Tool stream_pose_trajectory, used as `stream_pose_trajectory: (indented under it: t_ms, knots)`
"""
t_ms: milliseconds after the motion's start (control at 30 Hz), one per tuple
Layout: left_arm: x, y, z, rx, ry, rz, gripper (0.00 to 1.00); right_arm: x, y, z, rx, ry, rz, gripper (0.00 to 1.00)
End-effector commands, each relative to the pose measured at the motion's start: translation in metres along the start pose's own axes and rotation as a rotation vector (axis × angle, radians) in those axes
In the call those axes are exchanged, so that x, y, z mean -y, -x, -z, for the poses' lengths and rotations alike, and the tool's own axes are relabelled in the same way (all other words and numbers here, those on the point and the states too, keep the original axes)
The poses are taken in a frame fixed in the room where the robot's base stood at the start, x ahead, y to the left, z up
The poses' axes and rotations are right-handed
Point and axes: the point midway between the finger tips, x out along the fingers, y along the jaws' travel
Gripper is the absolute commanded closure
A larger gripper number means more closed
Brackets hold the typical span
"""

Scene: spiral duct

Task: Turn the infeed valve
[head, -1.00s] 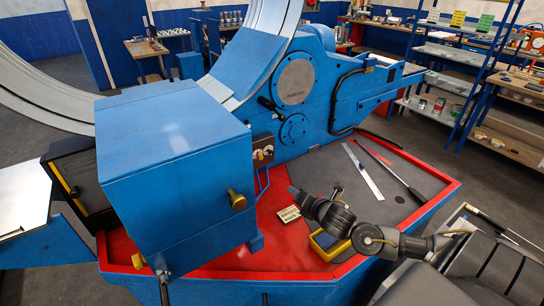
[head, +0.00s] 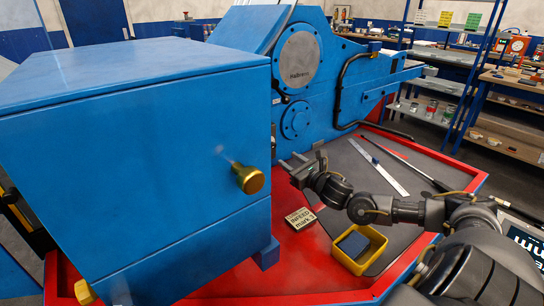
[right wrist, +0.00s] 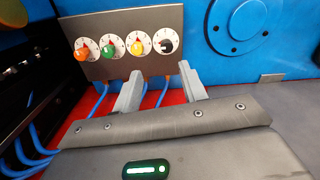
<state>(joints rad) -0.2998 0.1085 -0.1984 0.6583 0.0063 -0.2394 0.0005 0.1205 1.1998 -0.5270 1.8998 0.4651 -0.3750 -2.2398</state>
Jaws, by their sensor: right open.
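In the right wrist view, a dark panel (right wrist: 122,42) carries several small valve knobs on white dials. From left they are orange (right wrist: 82,54), green (right wrist: 108,50), yellow (right wrist: 137,48) and black (right wrist: 166,46). I cannot read which is the infeed valve. My right gripper (right wrist: 160,72) is open and empty, its fingers apart below the yellow and black knobs, touching neither as far as I see. In the head view my right gripper (head: 300,164) reaches in beside the blue cabinet (head: 140,150), which hides the panel. A card (head: 300,218) with INFEED lettering lies on the red deck. My left gripper is not in view.
The cabinet has a brass knob (head: 250,179) on its side. A yellow tray (head: 357,262) with a dark blue item stands under my right arm. A steel ruler (head: 378,167) and a dark rod (head: 412,168) lie on the grey mat. Blue hoses (right wrist: 97,100) hang below the panel.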

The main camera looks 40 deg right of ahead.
Motion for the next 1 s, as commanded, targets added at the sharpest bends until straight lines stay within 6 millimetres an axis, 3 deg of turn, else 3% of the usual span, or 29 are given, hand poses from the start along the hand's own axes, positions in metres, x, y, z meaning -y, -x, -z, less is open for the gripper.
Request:
stream_pose_trajectory:
  t_ms: [233,700,1000]
  knots:
    - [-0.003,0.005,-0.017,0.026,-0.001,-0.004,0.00,0.016,0.002,0.001,-0.005,0.001,0.027,0.58]
    - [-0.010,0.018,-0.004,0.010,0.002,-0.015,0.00,0.016,-0.078,0.001,-0.006,-0.002,0.025,0.58]
    - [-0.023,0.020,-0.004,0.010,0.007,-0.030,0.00,0.015,-0.097,0.003,-0.007,0.000,0.021,0.58]
